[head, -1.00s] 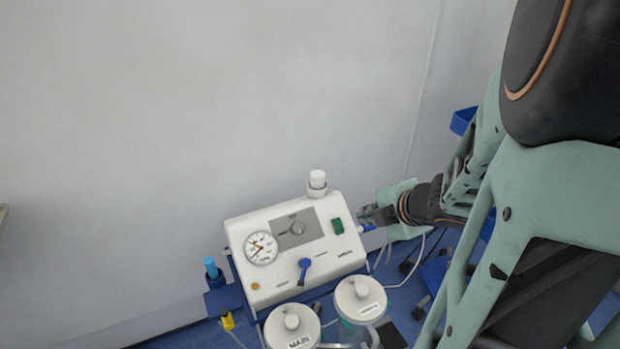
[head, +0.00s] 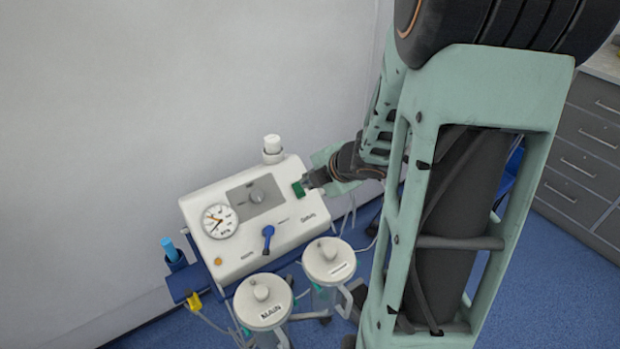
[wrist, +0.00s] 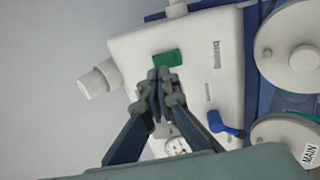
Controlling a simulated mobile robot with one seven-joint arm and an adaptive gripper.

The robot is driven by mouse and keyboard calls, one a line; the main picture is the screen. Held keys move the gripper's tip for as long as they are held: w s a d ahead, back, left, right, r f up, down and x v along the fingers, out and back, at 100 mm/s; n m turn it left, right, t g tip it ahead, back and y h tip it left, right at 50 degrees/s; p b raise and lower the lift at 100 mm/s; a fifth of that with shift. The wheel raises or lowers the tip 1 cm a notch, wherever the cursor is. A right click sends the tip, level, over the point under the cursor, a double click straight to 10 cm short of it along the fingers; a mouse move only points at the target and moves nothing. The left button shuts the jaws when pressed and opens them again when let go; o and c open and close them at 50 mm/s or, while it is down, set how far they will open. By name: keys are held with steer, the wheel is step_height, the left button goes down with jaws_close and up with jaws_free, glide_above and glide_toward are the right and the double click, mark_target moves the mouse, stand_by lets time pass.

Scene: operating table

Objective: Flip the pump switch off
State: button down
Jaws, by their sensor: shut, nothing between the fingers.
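The pump (head: 250,250) is a white box with a round gauge (head: 219,221), a grey dial plate and a blue lever (head: 267,238). Its green switch (head: 298,189) is at the right end of the top panel, and it also shows in the wrist view (wrist: 167,58). My gripper (head: 308,184) comes in from the right, its tip at the switch. In the wrist view my gripper (wrist: 158,76) is shut and empty, with its fingertips right at the switch's lower edge. I cannot tell whether they touch it. The switch's position cannot be made out.
Two lidded jars (head: 262,300) (head: 329,261) stand in front of the pump. A white knob (head: 272,147) rises at its back edge. A wall is close behind. Grey drawers (head: 585,150) stand at the far right, with open blue floor before them.

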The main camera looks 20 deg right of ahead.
mark_target(297, 186)
steer(key=b+x, duration=0.1)
steer(key=x, duration=0.3)
steer(key=shift+w+f+b, duration=0.25)
steer(key=shift+f+b, duration=0.05)
steer(key=shift+b, duration=0.05)
steer(key=shift+w+a+p, duration=0.2)
steer(key=shift+w+p, duration=0.1)
steer(key=shift+w, duration=0.05)
steer(key=shift+d+f, duration=0.1)
steer(key=shift+f, duration=0.05)
steer(key=shift+s+f, duration=0.1)
steer(key=shift+s, duration=0.05)
steer(key=shift+s+d+f+b, duration=0.15)
steer(key=shift+s+f+b, duration=0.1)
steer(key=shift+s+b, duration=0.35)
steer(key=shift+r, duration=0.15)
